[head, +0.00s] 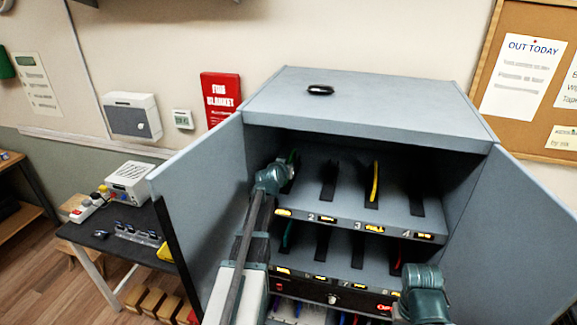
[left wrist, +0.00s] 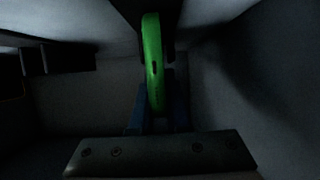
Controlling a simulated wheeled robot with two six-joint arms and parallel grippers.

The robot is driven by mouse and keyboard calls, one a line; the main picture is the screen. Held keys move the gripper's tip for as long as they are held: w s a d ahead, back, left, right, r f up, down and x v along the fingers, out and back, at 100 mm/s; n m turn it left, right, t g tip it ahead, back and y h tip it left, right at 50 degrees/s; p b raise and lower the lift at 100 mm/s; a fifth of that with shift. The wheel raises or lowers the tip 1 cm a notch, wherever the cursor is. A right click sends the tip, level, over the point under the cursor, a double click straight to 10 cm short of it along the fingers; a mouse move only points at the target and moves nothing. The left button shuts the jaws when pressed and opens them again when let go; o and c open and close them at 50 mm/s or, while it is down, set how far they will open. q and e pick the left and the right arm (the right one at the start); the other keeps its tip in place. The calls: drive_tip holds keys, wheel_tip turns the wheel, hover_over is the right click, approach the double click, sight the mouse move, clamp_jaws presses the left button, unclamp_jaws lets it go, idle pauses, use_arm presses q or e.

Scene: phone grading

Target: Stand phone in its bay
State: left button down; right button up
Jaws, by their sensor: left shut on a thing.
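A green phone (left wrist: 153,62) shows edge-on in the left wrist view, upright between my left gripper's fingers (left wrist: 158,112). In the head view my left gripper (head: 286,168) is inside the open grey cabinet, at the leftmost bay of the upper shelf (head: 345,187). Dark holder parts lie around the phone's far end in the wrist view. I cannot tell whether it is seated.
A yellow phone (head: 374,181) stands in bay 3; bays 2 and 4 look empty. Open cabinet doors (head: 205,215) (head: 520,235) flank the arms. A black object (head: 320,90) lies on the cabinet top. A dark side table (head: 115,240) stands left.

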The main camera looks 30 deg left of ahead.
use_arm(q)
drive_tip(key=shift+f, duration=0.25)
idle(0.5)
drive_tip(key=c, duration=0.8)
unclamp_jaws()
drive_tip(key=p+v, duration=0.5)
drive_tip(key=v, duration=0.9)
drive_tip(key=shift+f, duration=0.1)
